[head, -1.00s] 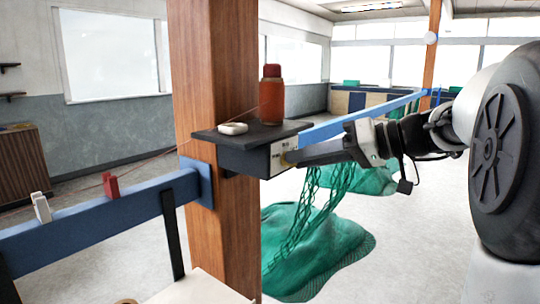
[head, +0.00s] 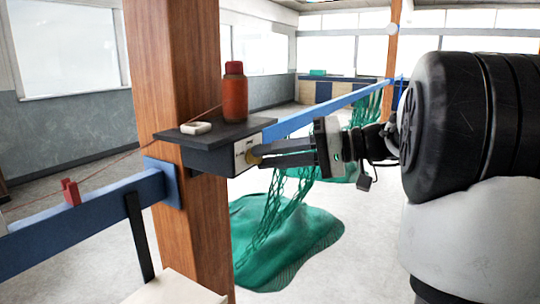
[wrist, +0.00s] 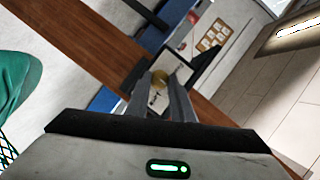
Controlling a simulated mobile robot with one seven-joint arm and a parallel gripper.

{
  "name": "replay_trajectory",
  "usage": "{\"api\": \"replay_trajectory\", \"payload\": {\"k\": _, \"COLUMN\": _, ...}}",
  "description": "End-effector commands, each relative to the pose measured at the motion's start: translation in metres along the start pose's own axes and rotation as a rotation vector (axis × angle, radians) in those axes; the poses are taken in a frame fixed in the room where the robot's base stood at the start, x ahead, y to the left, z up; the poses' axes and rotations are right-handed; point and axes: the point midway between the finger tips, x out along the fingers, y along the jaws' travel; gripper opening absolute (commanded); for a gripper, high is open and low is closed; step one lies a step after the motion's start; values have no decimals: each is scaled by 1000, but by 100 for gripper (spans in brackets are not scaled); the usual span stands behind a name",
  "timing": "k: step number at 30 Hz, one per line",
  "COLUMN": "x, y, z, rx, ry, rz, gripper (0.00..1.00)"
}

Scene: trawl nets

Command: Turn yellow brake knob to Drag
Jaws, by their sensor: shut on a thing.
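The yellow brake knob (head: 254,156) sits on the pale face plate (head: 243,154) of a dark box (head: 208,158) fixed to the wooden post. My gripper (head: 262,157) reaches it from the right, and its fingertips are shut on the knob. In the wrist view the knob (wrist: 160,78) shows between the two fingers (wrist: 160,84). Dark marks show on the face plate (wrist: 156,98) there, too small to read. The fingers hide part of the knob, and I cannot tell which setting it points to.
An orange flask (head: 235,95) and a small white object (head: 196,127) stand on the dark shelf (head: 215,135) above the box. A wooden post (head: 172,80), blue rail (head: 320,114) and green net (head: 285,240) are close by. Open floor lies beyond.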

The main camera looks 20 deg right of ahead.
Motion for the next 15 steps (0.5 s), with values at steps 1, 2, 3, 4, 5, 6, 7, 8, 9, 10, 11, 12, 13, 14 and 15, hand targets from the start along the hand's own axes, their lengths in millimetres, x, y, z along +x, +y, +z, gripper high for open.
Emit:
{"api": "replay_trajectory", "payload": {"k": 1, "x": 0, "y": 0, "z": -1, "rx": 0, "ry": 3, "rz": -1, "gripper": 0}}
{"api": "replay_trajectory", "payload": {"k": 2, "x": 0, "y": 0, "z": -1, "rx": 0, "ry": 3, "rz": 0, "gripper": 0}}
{"api": "replay_trajectory", "payload": {"k": 3, "x": 0, "y": 0, "z": -1, "rx": 0, "ry": 3, "rz": 0, "gripper": 0}}
{"api": "replay_trajectory", "payload": {"k": 4, "x": 0, "y": 0, "z": -1, "rx": 0, "ry": 3, "rz": 0, "gripper": 0}}
{"api": "replay_trajectory", "payload": {"k": 5, "x": 0, "y": 0, "z": -1, "rx": -1, "ry": 3, "rz": 0, "gripper": 0}}
{"api": "replay_trajectory", "payload": {"k": 6, "x": 0, "y": 0, "z": -1, "rx": -1, "ry": 3, "rz": 0, "gripper": 0}}
{"api": "replay_trajectory", "payload": {"k": 7, "x": 0, "y": 0, "z": -1, "rx": -1, "ry": 3, "rz": 0, "gripper": 0}}
{"api": "replay_trajectory", "payload": {"k": 8, "x": 0, "y": 0, "z": -1, "rx": -1, "ry": 3, "rz": 0, "gripper": 0}}
{"api": "replay_trajectory", "payload": {"k": 9, "x": 0, "y": 0, "z": -1, "rx": -1, "ry": 3, "rz": 0, "gripper": 25}}
{"api": "replay_trajectory", "payload": {"k": 10, "x": 0, "y": 0, "z": -1, "rx": -1, "ry": 3, "rz": 0, "gripper": 30}}
{"api": "replay_trajectory", "payload": {"k": 11, "x": 0, "y": 0, "z": -1, "rx": -1, "ry": 3, "rz": 0, "gripper": 35}}
{"api": "replay_trajectory", "payload": {"k": 12, "x": 0, "y": 0, "z": -1, "rx": -1, "ry": 3, "rz": 0, "gripper": 40}}
{"api": "replay_trajectory", "payload": {"k": 13, "x": 0, "y": 0, "z": -1, "rx": -1, "ry": 2, "rz": 0, "gripper": 40}}
{"api": "replay_trajectory", "payload": {"k": 14, "x": 0, "y": 0, "z": -1, "rx": -1, "ry": 2, "rz": 0, "gripper": 40}}
{"api": "replay_trajectory", "payload": {"k": 15, "x": 0, "y": 0, "z": 0, "rx": -1, "ry": 2, "rz": 0, "gripper": 40}}
